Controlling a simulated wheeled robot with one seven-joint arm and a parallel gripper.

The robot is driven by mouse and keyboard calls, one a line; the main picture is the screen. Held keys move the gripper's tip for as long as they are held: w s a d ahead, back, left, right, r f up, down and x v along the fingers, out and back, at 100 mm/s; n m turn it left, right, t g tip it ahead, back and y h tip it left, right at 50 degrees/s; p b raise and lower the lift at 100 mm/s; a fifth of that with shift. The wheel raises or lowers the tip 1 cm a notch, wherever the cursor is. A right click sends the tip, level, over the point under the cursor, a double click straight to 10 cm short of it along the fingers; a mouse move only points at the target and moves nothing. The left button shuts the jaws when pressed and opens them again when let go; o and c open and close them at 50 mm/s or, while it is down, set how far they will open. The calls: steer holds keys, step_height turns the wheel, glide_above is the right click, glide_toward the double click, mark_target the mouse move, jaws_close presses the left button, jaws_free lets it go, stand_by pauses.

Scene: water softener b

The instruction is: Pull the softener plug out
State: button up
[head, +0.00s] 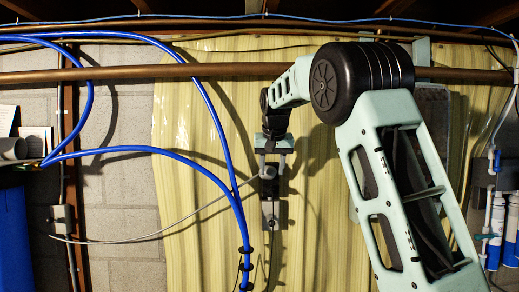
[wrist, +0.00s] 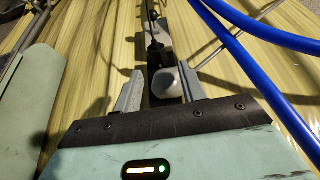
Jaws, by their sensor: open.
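A light grey rounded plug (head: 268,173) sits at a small outlet on the yellowish corrugated wall panel, with a thin grey cord running off to the left. My gripper (head: 269,158) is over it from above, pointing at the wall. In the wrist view the plug (wrist: 166,82) shows between the two fingers of my gripper (wrist: 161,74). The fingers are open; the right one is close beside the plug, the left one stands apart from it. Contact cannot be told. Just past it is a dark outlet or plug (wrist: 158,48) with a dark cord, also in the head view (head: 270,213).
Blue hoses (head: 205,95) loop down just left of my gripper and cross the right side of the wrist view (wrist: 258,72). A brown horizontal pipe (head: 180,72) runs above. A blue tank (head: 14,235) stands at far left, white-blue filters (head: 497,225) at far right.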

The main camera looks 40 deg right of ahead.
mark_target(272, 187)
steer(key=b+x, duration=0.1)
steer(key=x, duration=0.1)
steer(key=b+x, duration=0.2)
steer(key=x, duration=0.1)
steer(key=b+x, duration=0.1)
steer(key=x, duration=0.2)
steer(key=shift+d+r, duration=0.1)
steer(key=shift+d, duration=0.2)
steer(key=shift+w+r, duration=0.1)
steer(key=shift+r, duration=0.15)
steer(key=c, duration=0.4)
steer(key=shift+r, duration=0.1)
jaws_close()
steer(key=shift+s+a, duration=0.2)
steer(key=shift+s, duration=0.05)
steer(key=shift+s+a+b, duration=0.75)
steer(key=shift+s+b, duration=0.15)
steer(key=shift+s, duration=0.1)
steer(key=shift+s+a+b, duration=0.75)
steer(key=shift+s+b, duration=0.1)
steer(key=shift+s, duration=0.15)
